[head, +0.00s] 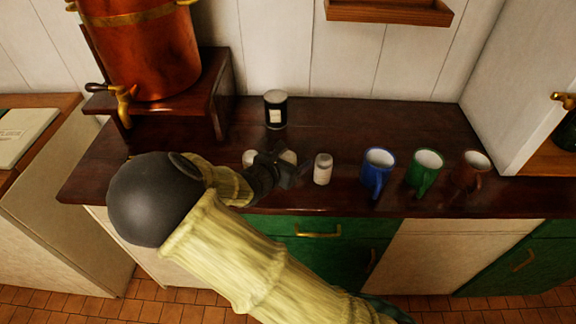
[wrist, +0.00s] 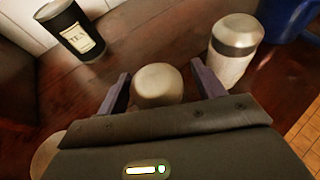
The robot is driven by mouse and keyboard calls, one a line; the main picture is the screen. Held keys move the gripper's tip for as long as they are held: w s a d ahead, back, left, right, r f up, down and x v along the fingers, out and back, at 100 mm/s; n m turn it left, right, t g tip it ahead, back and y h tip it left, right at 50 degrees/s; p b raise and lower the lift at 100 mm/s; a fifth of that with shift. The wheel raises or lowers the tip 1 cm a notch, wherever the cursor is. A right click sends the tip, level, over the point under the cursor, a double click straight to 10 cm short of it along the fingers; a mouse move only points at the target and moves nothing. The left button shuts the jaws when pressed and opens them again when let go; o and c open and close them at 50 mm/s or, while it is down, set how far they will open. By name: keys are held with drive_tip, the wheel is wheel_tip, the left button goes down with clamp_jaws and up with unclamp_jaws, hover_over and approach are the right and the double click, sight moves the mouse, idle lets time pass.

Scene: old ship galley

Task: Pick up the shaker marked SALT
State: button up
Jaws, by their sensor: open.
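Three pale shakers stand on the dark wooden counter (head: 340,120). In the wrist view, one shaker (wrist: 158,84) shows its rounded top between the fingers of my open gripper (wrist: 160,74). I cannot tell whether the fingers touch it. A third shaker (head: 249,157) is partly hidden by my arm. My gripper (head: 287,172) partly covers the middle shaker in the head view. No SALT marking is readable on any shaker.
A black tin marked TEA (wrist: 80,30) stands behind the shakers. Blue (head: 377,170), green (head: 425,172) and brown (head: 472,170) mugs stand to the right. A copper urn (head: 150,50) stands on a wooden stand at the left. The back of the counter is clear right of the tin.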

sight(289, 153)
idle(0.5)
drive_tip(key=c, duration=1.1)
drive_tip(key=shift+r, duration=0.6)
drive_tip(key=shift+s+a+r, duration=0.2)
drive_tip(key=shift+s+r, duration=0.05)
drive_tip(key=shift+r, duration=0.35)
drive_tip(key=shift+s+a+r, duration=0.2)
drive_tip(key=shift+r, duration=0.35)
drive_tip(key=s+a, duration=0.3)
drive_tip(key=s, duration=0.1)
drive_tip(key=s+a, duration=0.3)
drive_tip(key=s, duration=0.2)
drive_tip(key=s+a, duration=0.3)
drive_tip(key=s, duration=0.2)
drive_tip(key=shift+s, duration=0.15)
